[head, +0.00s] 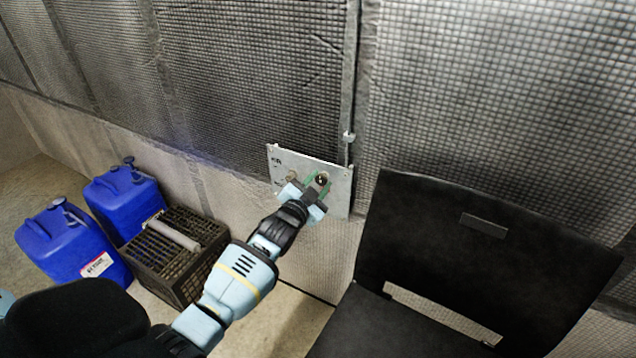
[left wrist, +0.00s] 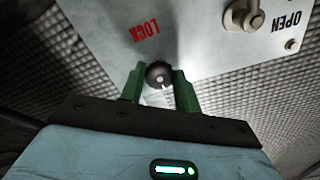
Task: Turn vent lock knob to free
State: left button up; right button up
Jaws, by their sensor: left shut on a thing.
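The vent lock knob is a small dark round knob (left wrist: 159,75) on a pale metal panel (left wrist: 190,40). The panel also shows in the head view (head: 339,199), fixed to the wall. My left gripper (head: 318,185) is at the panel. In the left wrist view its green fingers (left wrist: 158,86) are on both sides of the knob, shut on it. A red "LOCK" label is beside the knob, upside down in this view. The knob has a small pale mark on its face. My right gripper is not in view.
A second metal fitting (left wrist: 243,17) is on the panel near an "OPEN" label. A black chair (head: 470,240) stands right of the panel. Blue jugs (head: 70,245) and a dark crate (head: 165,268) are on the floor at left. A vertical pipe (head: 352,90) runs above the panel.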

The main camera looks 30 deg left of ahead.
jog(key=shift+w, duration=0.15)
pick_arm(q)
jog(key=o, duration=1)
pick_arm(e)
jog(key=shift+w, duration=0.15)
pick_arm(q)
jog(key=shift+s, duration=0.15)
jog(key=s, duration=0.3)
jog(key=s+p, duration=0.1)
jog(key=s, duration=0.3)
jog(key=shift+s+d, duration=0.2)
jog(key=shift+s, duration=0.05)
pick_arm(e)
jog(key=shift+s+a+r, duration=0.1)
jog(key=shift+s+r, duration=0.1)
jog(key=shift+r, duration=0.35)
